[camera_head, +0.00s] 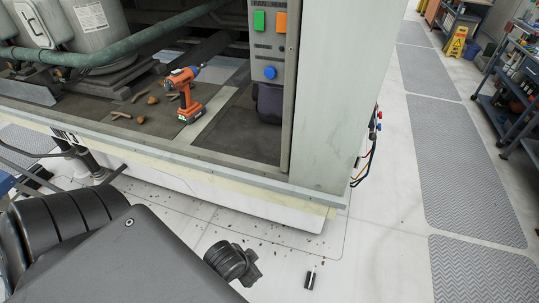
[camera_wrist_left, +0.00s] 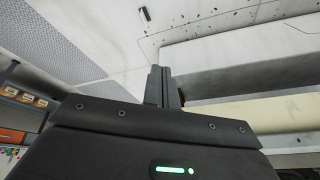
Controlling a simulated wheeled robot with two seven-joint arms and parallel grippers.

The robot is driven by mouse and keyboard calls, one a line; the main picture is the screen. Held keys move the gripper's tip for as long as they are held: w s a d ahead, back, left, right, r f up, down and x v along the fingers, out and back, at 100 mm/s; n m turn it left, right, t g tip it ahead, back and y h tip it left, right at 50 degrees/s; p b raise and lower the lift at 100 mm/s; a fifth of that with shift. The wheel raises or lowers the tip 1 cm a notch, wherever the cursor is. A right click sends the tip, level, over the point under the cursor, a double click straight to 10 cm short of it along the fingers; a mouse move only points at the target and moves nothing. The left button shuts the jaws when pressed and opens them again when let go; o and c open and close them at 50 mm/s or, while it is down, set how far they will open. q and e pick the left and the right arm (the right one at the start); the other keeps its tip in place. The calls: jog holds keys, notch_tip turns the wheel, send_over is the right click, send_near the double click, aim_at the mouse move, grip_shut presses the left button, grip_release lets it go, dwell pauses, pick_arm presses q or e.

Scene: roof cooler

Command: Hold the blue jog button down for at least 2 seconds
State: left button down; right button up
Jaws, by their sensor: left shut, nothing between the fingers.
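The blue jog button (camera_head: 270,73) is a round blue cap low on the grey control panel (camera_head: 268,47). My right gripper is not in view.
An orange drill (camera_head: 183,91) stands on the unit's deck beside scattered debris (camera_head: 152,99). A dark pouch (camera_head: 270,103) hangs below the button. A tall pale panel (camera_head: 337,90) stands right of the controls. Space before the panel looks clear.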

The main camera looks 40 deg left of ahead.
pick_arm(q)
jog(key=w+a+r+m+t, duration=0.2)
jog(key=w+a+r+t, duration=0.15)
jog(key=w+r, duration=0.3)
jog(key=w+a+r+m+t, duration=0.1)
jog(key=w+a+r+t, duration=0.1)
jog(key=w+r+t, duration=0.45)
jog(key=m+t, duration=0.6)
jog(key=t, duration=0.1)
send_near(270, 73)
jog(key=s+d+f, duration=0.1)
jog(key=d+f, duration=0.4)
jog(key=f, duration=0.2)
notch_tip(270, 73, up, 9)
jog(key=s+a+m+t+h, duration=0.1)
jog(key=s+m+t, duration=0.1)
jog(key=m+t, duration=0.2)
jog(key=shift+a+m+t+h, duration=0.25)
jog(key=shift+m+t+h, duration=0.15)
jog(key=shift+m, duration=0.1)
jog(key=shift+f, duration=0.15)
jog(key=w+a+b, duration=0.1)
jog(key=w+a, duration=0.2)
jog(key=w, duration=0.5)
jog(key=shift+w, duration=0.2)
jog(key=shift+w, duration=0.15)
jog(key=shift+w, duration=0.25)
